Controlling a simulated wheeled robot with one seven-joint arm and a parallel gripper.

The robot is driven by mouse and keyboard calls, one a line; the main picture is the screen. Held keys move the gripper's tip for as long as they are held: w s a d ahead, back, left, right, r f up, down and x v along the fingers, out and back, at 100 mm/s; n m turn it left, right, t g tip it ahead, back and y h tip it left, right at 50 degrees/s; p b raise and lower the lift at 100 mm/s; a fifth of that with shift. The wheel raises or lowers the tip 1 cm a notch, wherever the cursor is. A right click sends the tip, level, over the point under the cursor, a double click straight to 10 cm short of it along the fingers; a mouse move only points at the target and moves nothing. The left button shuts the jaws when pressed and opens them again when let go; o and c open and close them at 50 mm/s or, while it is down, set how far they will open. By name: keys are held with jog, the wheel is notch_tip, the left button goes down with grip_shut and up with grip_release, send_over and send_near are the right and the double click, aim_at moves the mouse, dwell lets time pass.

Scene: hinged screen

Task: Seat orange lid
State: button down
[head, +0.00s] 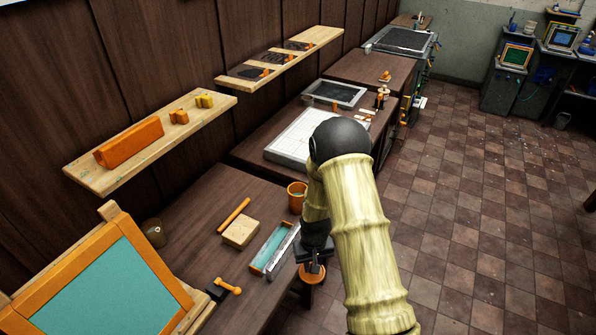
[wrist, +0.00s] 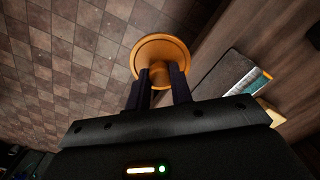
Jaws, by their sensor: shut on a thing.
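My gripper (head: 313,261) is shut on the orange lid (head: 312,275), holding it at the right edge of the bench. In the wrist view the lid (wrist: 160,50) is a round orange disc with a raised rim, and its knob sits between the two dark fingers of my gripper (wrist: 162,76). Floor tiles show beside and beyond the lid there. An open orange cup (head: 297,197) with teal contents stands on the bench, farther back than the lid and apart from it. The underside of the lid is hidden.
A teal-filled tray (head: 272,248), a tan block (head: 240,232) and an orange stick (head: 234,215) lie on the bench. An orange-framed screen (head: 105,285) leans at the front left. A dark cup (head: 153,232) stands near the wall. Tiled floor is open at right.

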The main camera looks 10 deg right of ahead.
jog(key=shift+m, duration=0.4)
jog(key=f+b, duration=0.1)
jog(key=f, duration=0.1)
jog(key=d+f+b, duration=0.1)
jog(key=f+b, duration=0.3)
jog(key=shift+d+f, duration=0.25)
jog(key=shift+d, duration=0.15)
